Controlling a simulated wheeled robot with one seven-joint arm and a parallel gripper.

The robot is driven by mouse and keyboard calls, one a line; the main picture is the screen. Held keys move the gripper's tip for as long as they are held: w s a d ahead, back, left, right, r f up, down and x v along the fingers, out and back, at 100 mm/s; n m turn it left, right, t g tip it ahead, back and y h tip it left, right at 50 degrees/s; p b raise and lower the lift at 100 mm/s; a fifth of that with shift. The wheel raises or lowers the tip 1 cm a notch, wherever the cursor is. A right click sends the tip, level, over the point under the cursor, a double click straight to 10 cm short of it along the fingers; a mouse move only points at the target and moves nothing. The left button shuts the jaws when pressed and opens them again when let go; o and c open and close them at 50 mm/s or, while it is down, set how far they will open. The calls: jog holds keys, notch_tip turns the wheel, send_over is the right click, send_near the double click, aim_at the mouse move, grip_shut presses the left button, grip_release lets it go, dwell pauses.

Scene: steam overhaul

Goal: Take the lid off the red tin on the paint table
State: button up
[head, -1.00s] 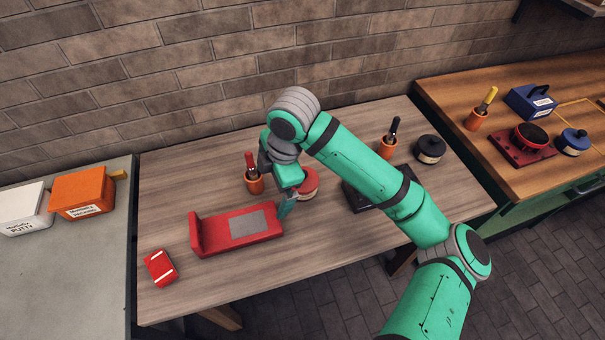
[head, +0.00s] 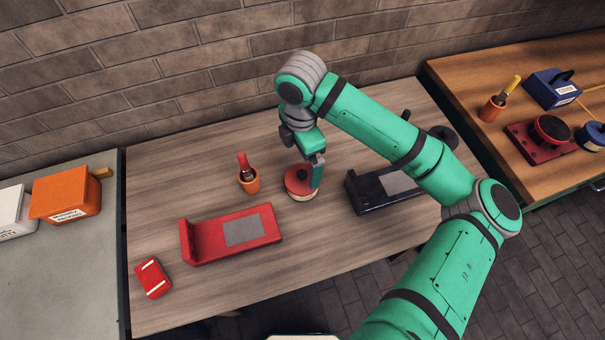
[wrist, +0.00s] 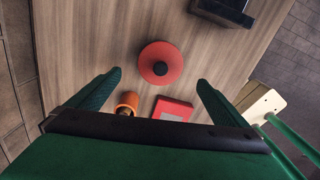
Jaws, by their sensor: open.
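The red tin (head: 301,195) stands upright on the wooden paint table (head: 210,160), its red lid (head: 295,178) on top. In the wrist view the round red lid (wrist: 161,63) shows from above, with a dark knob (wrist: 160,68) at its middle. My gripper (head: 314,186) is at the right side of the tin in the head view and partly covers it. In the wrist view my gripper (wrist: 158,82) has its two fingers wide apart, with nothing between them. The lid lies ahead of the fingertips there. I cannot tell whether a finger touches the tin.
An orange pot with a red-handled tool (head: 249,182) stands left of the tin. A red stand (head: 235,235) and a small red box (head: 153,278) lie in front and left. A black stand (head: 375,192) lies to the right. The table's left back is clear.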

aim_at(302, 174)
notch_tip(302, 174, down, 6)
jog(key=shift+d+f, duration=0.15)
jog(key=shift+f, duration=0.5)
jog(key=c, duration=1.1)
